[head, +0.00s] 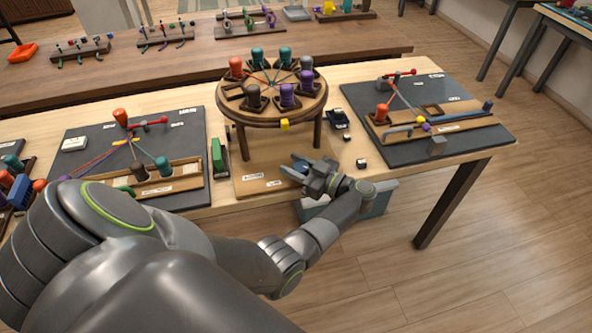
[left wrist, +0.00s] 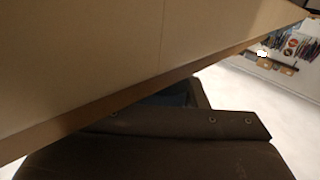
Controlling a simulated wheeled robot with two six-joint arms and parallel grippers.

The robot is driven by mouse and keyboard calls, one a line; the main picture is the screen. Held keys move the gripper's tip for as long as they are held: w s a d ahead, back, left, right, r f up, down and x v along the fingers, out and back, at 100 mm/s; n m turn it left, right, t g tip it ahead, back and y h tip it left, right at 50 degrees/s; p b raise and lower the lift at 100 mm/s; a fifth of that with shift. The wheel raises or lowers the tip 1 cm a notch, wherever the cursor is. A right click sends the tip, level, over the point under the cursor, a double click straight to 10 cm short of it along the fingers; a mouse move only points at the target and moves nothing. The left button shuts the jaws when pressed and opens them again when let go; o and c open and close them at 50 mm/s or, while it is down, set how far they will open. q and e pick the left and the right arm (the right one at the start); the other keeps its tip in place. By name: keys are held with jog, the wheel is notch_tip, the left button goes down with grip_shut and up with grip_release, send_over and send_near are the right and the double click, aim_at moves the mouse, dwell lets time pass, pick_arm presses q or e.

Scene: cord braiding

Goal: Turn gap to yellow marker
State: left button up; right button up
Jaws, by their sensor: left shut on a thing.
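The round wooden braiding stand (head: 270,117) is on the table, with an orange bobbin (head: 236,68), a brown bobbin (head: 253,96), a purple bobbin (head: 287,96) and several others around its top. Cords run from them to the middle. An empty place, the gap (head: 234,92), shows at the top's left, between the orange and brown bobbins. The yellow marker (head: 285,125) is on the front rim, right of the gap. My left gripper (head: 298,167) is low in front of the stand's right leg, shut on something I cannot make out. My right gripper is out of view.
Dark boards with cords lie left (head: 90,145) and right (head: 440,140) of the stand. A green block (head: 217,158) stands close left, and small dark pieces lie right. In the left wrist view, a wooden surface (left wrist: 120,55) fills the upper left.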

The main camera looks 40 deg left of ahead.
pick_arm(q)
jog(key=shift+s+n+g+b, duration=0.1)
jog(key=shift+n+g+b, duration=0.65)
jog(key=shift+g, duration=0.55)
jog(key=o, duration=1)
